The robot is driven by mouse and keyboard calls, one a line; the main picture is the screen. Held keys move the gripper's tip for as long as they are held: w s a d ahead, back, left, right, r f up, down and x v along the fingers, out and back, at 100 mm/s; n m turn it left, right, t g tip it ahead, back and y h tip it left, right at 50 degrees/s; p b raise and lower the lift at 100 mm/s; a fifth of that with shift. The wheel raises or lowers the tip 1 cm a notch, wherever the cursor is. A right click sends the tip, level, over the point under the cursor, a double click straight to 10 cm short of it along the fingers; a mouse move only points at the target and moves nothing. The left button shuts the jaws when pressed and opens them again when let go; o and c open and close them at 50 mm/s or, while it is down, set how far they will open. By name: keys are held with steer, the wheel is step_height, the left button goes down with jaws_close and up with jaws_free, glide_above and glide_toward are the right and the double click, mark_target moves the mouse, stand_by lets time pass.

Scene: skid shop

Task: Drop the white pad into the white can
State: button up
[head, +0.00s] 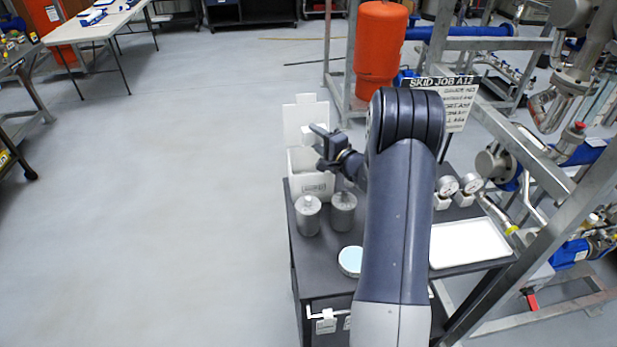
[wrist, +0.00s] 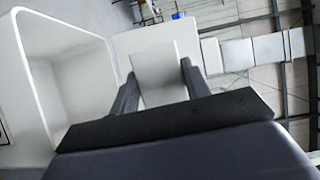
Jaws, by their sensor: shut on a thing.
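The white can (head: 313,186) is a box-shaped bin at the back left of the dark cart, with its lid (head: 293,115) raised. It also shows in the wrist view, its open mouth and inner wall (wrist: 75,85) at the left. My gripper (head: 317,136) is above the can, in front of the raised lid. In the wrist view, my gripper (wrist: 158,80) is shut on the white pad (wrist: 160,72), held between both fingers. The pad is outside the can's mouth, to its right in that view. In the head view the pad is small and pale against the lid.
Two grey cylinders (head: 308,216) (head: 343,212) stand in front of the can. A light blue disc (head: 350,261), a white tray (head: 470,243) and two gauges (head: 447,186) (head: 471,183) are on the cart (head: 322,262). Metal skid framing (head: 541,215) stands at the right. The floor at left is clear.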

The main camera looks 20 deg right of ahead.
steer(key=shift+f, duration=0.95)
steer(key=o, duration=1.1)
steer(key=b+v, duration=0.3)
steer(key=v, duration=0.8)
steer(key=shift+b, duration=0.35)
steer(key=shift+a, duration=0.1)
